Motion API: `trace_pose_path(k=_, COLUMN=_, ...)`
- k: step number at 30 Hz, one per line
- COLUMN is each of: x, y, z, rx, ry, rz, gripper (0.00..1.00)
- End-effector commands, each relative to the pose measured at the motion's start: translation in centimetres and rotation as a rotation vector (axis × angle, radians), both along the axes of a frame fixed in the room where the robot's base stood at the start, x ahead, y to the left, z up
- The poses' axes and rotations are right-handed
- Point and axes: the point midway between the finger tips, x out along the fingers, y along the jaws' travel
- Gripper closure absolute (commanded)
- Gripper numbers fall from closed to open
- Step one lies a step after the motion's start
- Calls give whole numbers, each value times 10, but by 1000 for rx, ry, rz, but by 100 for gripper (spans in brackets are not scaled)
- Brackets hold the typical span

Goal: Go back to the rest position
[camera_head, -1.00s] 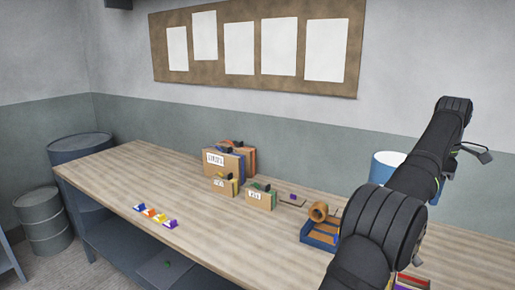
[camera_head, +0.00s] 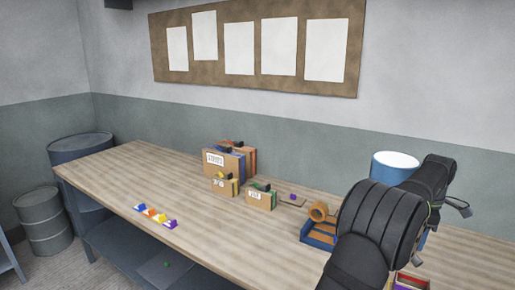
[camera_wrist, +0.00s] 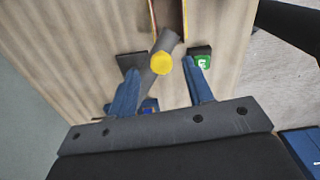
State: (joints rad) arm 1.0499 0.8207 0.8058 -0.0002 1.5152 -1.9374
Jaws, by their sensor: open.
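My gripper shows in the wrist view (camera_wrist: 162,68), with two blue fingers spread apart. A grey cylinder with a yellow end (camera_wrist: 162,62) appears in the gap between the fingertips. I see no finger pressed on it, and its distance from the fingers is unclear. The wooden table (camera_head: 130,180) lies beyond the fingers. In the head view my black arm fills the right side, bent over the table's right part. It hides the fingers there.
A blue tray with a brown roll (camera_head: 318,211) stands left of my arm. A blue-and-white drum (camera_head: 393,170) is behind it. Cardboard boxes (camera_head: 222,163) stand at the back, and small coloured pieces (camera_head: 157,216) lie at the front. The table's left part is clear.

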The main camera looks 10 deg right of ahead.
Motion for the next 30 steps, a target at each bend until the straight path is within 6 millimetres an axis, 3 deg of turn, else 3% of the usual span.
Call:
trace_pose_path(k=3, x=0, y=1, z=-22, rx=2, ry=1, rz=0, gripper=53)
trace_pose_path(k=11, x=-1, y=14, z=-20, rx=-1, ry=-1, rz=-100, gripper=53)
trace_pose_path(k=21, x=-1, y=16, z=-20, rx=0, ry=0, rz=-117, gripper=53)
trace_pose_path(k=26, x=-2, y=22, z=-15, rx=-9, ry=-7, rz=-122, gripper=24)
trace_pose_path(k=30, x=1, y=56, z=0, rx=-20, ry=-16, rz=-123, gripper=0)
